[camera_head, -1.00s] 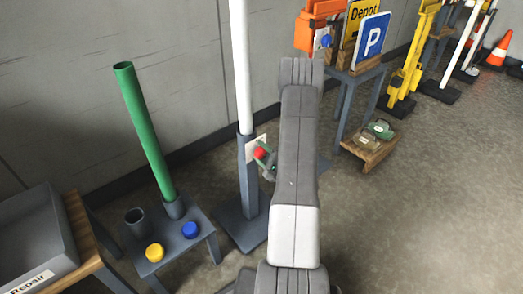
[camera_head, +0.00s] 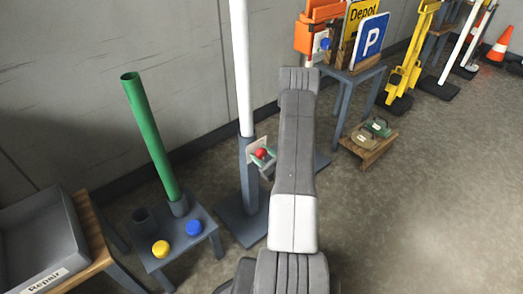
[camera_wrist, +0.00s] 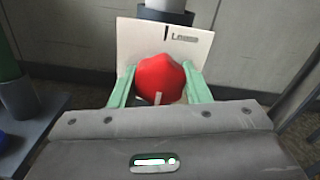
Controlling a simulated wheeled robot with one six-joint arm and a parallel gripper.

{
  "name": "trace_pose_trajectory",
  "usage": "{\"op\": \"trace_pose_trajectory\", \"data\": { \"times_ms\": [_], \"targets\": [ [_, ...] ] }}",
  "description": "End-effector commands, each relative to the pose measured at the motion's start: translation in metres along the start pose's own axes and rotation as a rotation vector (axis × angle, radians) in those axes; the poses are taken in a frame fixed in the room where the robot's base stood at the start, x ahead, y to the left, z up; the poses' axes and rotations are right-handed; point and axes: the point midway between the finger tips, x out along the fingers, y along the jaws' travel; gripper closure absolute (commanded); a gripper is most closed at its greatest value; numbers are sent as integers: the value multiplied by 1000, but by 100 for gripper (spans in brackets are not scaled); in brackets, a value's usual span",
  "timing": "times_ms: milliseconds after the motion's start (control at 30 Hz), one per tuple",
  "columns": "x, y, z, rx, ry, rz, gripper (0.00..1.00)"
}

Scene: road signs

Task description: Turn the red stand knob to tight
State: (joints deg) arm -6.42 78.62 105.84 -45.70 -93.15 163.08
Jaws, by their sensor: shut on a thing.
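The red stand knob (camera_head: 262,154) sits on a white plate on the grey sleeve (camera_head: 249,180) of a stand with a white pole (camera_head: 241,70). In the wrist view the red knob (camera_wrist: 160,79) lies between the two green fingers of my gripper (camera_wrist: 160,90), which is shut on it. A small pale mark shows on the knob's near lower side. The white plate (camera_wrist: 190,45) behind it reads "Loose" beside a short black line at the top. The rest of the plate's face is hidden by the knob and fingers. My arm covers part of the stand's right side in the head view.
A green tube (camera_head: 150,135) leans out of a socket on a low grey table (camera_head: 165,215) at left, with yellow (camera_head: 160,248) and blue (camera_head: 193,228) caps. A grey Repair bin (camera_head: 40,245) is at far left. A sign table (camera_head: 352,75) stands behind right.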

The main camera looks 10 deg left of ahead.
Motion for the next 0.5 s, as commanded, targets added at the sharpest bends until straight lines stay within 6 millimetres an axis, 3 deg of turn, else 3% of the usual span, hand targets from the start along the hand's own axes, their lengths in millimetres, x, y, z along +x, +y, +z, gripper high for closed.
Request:
{"op": "trace_pose_trajectory", "data": {
  "times_ms": [500],
  "targets": [
    [-1, 1, 0, 181, 3, 0, 80]
  ]
}}
